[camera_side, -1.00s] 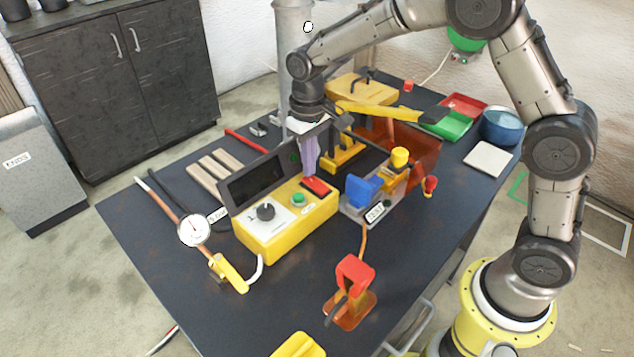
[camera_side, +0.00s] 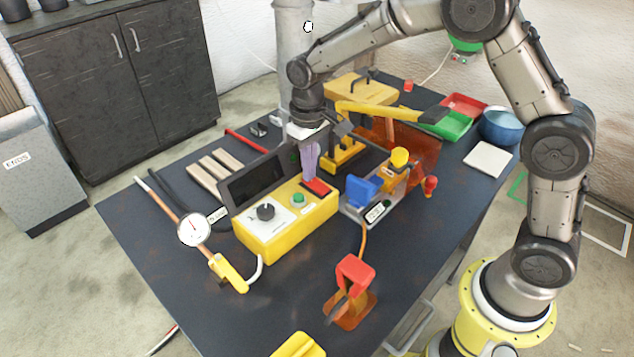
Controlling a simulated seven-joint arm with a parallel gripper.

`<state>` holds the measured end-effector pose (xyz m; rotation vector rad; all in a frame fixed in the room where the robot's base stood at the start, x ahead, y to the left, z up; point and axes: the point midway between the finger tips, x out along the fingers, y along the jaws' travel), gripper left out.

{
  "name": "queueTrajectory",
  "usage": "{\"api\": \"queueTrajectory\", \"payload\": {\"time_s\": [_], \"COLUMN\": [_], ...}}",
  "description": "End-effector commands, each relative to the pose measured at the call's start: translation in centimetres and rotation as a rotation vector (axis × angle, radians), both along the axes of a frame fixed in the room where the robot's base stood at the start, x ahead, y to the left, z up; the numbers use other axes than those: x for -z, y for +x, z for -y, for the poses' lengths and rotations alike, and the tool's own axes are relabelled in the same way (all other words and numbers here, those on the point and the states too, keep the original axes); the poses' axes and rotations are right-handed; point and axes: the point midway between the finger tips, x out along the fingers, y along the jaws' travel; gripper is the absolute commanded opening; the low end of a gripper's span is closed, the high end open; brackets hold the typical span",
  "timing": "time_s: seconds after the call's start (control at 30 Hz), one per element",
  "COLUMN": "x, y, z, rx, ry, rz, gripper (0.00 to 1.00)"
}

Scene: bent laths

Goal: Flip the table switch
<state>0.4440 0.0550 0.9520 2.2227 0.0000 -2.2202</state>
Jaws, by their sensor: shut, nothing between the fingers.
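The yellow control box (camera_side: 290,228) stands mid-table with a dark screen behind it. On its sloped top are a black knob (camera_side: 265,211), a green button (camera_side: 298,198) and a red switch (camera_side: 317,187) near the right end. I cannot tell for sure which part is the table switch. My gripper (camera_side: 310,177) points down with its purple fingers shut and empty. The fingertips are right at the upper left edge of the red switch. Whether they touch it, and which way it is tipped, I cannot tell.
A grey fixture with a blue block (camera_side: 362,190) stands right of the box. A red-topped device (camera_side: 354,270) stands in front. A round dial gauge (camera_side: 194,229) is at the left, and wooden laths (camera_side: 215,168) lie behind it.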

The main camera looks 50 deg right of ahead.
Motion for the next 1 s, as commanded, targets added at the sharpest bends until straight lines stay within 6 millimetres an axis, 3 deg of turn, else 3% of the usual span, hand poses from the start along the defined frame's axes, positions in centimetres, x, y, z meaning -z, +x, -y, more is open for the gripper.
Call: {"api": "queueTrajectory", "payload": {"time_s": [0.37,1.0], "x": [0.0,-4.6], "y": [0.0,0.0], "z": [0.0,0.0], "rx": [0.000,0.000], "ry": [0.000,0.000], "rz": [0.000,0.001], "gripper": [0.00,0.00]}}
